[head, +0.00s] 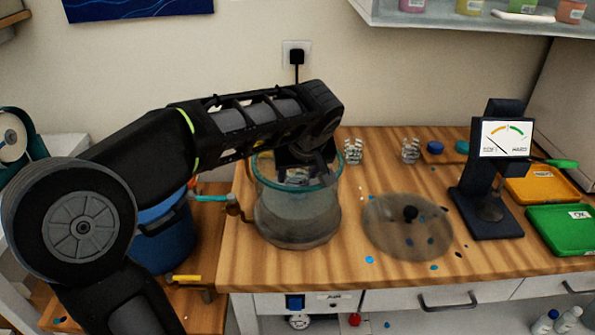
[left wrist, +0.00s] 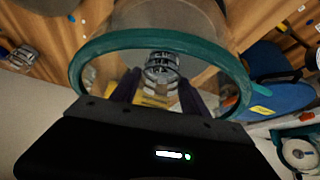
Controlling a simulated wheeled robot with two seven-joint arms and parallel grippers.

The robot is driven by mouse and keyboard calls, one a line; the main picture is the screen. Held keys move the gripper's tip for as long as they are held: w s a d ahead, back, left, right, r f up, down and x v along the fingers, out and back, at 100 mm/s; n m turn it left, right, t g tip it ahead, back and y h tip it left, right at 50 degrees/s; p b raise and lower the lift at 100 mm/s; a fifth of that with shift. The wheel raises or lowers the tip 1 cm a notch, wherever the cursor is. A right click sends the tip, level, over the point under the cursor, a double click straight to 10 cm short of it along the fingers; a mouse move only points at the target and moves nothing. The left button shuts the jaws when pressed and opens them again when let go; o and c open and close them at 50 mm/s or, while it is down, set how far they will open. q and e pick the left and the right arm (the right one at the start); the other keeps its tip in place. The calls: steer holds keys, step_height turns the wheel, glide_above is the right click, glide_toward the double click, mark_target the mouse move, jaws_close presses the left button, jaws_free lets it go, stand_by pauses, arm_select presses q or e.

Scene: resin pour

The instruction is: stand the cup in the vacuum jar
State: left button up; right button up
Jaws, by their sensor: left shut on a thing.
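The vacuum jar (head: 297,222) is a clear round vessel with a teal rim, standing open on the wooden bench; its rim (left wrist: 85,62) rings the left wrist view. My left gripper (head: 303,172) reaches down at the jar's mouth. Its dark fingers (left wrist: 158,92) are shut on a clear cup with dark bands (left wrist: 162,67), which shows inside the ring of the rim. The cup is partly hidden by the fingers, and I cannot tell whether its base touches the jar's floor. My right gripper is not in view.
A clear round lid with a black knob (head: 409,214) lies right of the jar among coloured specks. Two clear cups (head: 353,151) (head: 411,151) stand behind. A gauge stand (head: 488,190), an orange tray (head: 541,188) and a green tray (head: 560,232) are at right. A blue pot (head: 165,240) is left.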

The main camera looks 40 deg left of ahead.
arm_select(q)
steer(key=shift+f, duration=0.15)
steer(key=o, duration=1.5)
steer(key=shift+c, duration=0.2)
step_height(320, 180, up, 13)
steer(key=p, duration=0.8)
steer(key=shift+f, duration=0.2)
